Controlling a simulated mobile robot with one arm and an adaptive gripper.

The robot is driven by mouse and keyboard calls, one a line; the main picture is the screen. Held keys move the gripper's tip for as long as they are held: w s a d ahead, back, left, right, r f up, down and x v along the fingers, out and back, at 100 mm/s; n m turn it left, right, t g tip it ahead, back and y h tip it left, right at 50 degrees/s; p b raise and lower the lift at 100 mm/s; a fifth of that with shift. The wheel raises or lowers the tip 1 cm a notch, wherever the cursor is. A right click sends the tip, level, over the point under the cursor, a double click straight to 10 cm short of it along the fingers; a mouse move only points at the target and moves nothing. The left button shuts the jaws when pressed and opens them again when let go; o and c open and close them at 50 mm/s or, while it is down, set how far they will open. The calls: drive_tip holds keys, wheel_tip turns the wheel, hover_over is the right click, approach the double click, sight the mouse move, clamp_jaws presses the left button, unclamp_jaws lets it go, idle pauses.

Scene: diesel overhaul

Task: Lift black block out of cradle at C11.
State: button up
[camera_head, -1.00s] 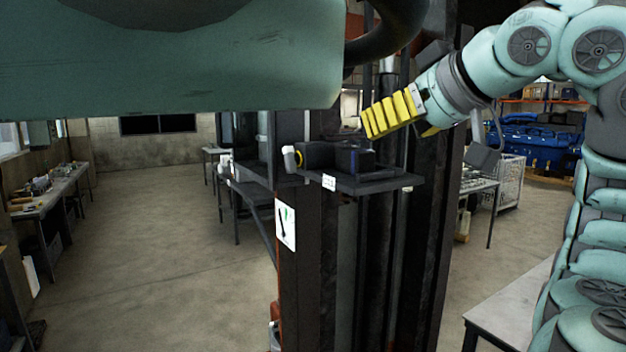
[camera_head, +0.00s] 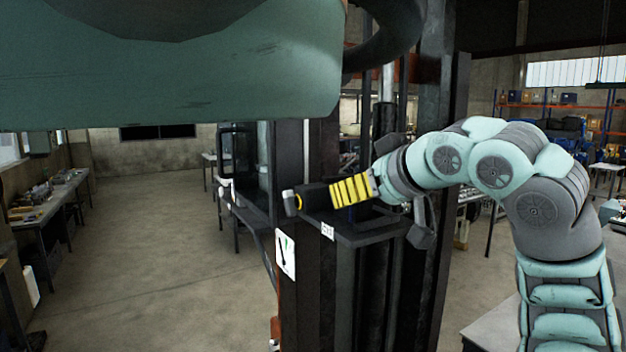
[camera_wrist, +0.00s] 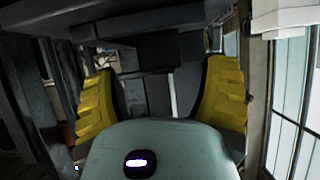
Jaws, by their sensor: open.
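A black block (camera_head: 316,196) sits on a small dark shelf (camera_head: 372,238) on the post. A yellow ring and a pale cap show at its left end. My gripper (camera_head: 345,191) is at the shelf, its yellow fingers overlapping the right part of the block in the head view and hiding it. In the wrist view the two yellow fingers of my gripper (camera_wrist: 160,92) are spread apart. A dark block-like shape (camera_wrist: 158,50) lies ahead between them; I cannot tell whether it is the same block. The cradle is hidden, and no finger contact can be made out.
A white label (camera_head: 327,231) on the shelf's front edge is too small to read. A dark upright post (camera_head: 430,200) stands right behind the shelf. A white sign (camera_head: 285,253) is on the post below. Workbenches (camera_head: 45,215) line the left wall; the floor between is clear.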

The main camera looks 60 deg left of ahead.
drive_tip(key=p, duration=0.1)
drive_tip(key=a+p, duration=0.1)
drive_tip(key=p, duration=0.1)
drive_tip(key=shift+s+f, duration=0.15)
drive_tip(key=shift+s, duration=0.05)
drive_tip(key=shift+a+f+p, duration=0.1)
drive_tip(key=shift+a+p, duration=0.2)
drive_tip(key=shift+p, duration=0.2)
drive_tip(key=shift+w+a+f+p, duration=0.1)
drive_tip(key=shift+a+f+p, duration=0.35)
drive_tip(key=shift+p, duration=0.15)
drive_tip(key=shift+c, duration=0.2)
clamp_jaws()
